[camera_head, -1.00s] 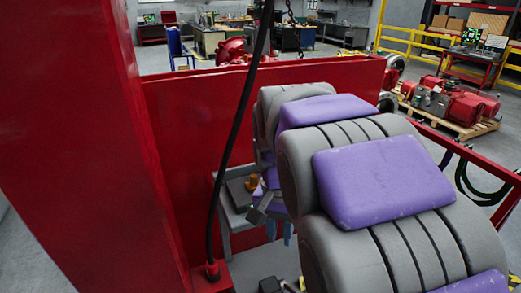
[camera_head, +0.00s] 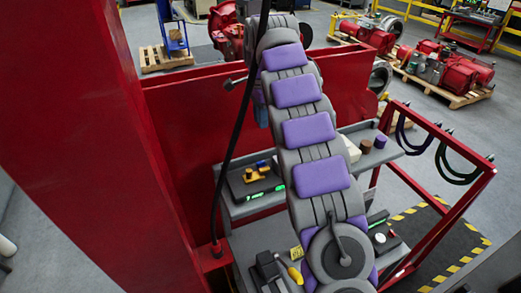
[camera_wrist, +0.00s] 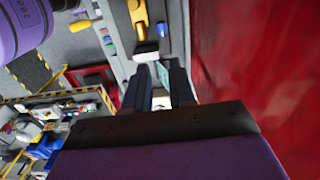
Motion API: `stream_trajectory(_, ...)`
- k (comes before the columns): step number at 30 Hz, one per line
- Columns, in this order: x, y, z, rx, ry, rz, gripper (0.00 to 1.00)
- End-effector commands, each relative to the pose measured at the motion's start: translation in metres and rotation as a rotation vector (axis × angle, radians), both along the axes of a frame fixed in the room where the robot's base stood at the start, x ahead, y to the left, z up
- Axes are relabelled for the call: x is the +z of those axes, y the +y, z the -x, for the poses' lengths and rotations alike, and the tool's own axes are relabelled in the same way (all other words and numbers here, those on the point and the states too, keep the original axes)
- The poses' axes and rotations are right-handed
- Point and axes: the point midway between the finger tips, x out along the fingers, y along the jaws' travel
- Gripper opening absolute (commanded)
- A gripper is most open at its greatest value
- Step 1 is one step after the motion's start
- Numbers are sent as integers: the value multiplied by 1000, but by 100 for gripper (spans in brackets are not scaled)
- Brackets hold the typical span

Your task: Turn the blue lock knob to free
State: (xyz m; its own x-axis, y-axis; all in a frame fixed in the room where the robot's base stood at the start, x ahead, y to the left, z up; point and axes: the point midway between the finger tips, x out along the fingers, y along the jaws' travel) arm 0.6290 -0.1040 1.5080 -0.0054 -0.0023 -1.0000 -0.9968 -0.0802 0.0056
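In the wrist view my gripper (camera_wrist: 160,68) shows two dark fingers apart, with a gap between them. A pale teal patch shows in the gap, and I cannot tell what it is. Beyond the fingertips, a small blue part (camera_wrist: 162,29) sits beside a yellow part (camera_wrist: 139,28) on a grey shelf. I cannot tell whether this blue part is the lock knob. In the head view a yellow item (camera_head: 256,175) with a bit of blue lies on a dark box on the shelf, left of my arm. My gripper is not clearly visible there.
A red panel (camera_head: 215,105) and a red post stand left of my arm, with a black cable (camera_head: 232,150) hanging in front. A grey cart shelf (camera_head: 225,205) lies below. A red rail with hoses (camera_head: 455,165) is at the right. Red machines rest on pallets behind.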

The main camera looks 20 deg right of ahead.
Motion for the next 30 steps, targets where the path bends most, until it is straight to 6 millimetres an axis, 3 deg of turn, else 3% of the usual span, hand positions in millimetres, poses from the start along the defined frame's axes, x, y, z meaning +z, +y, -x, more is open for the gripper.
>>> stream_trajectory(8, -11, -3, -4, -24, -2, -2, 24)
stream_trajectory(12, -35, -3, -4, -25, -1, -1, 24)
stream_trajectory(20, -59, -2, -4, -23, -1, -2, 24)
stream_trajectory(30, -116, -2, -4, -23, 1, -3, 24)
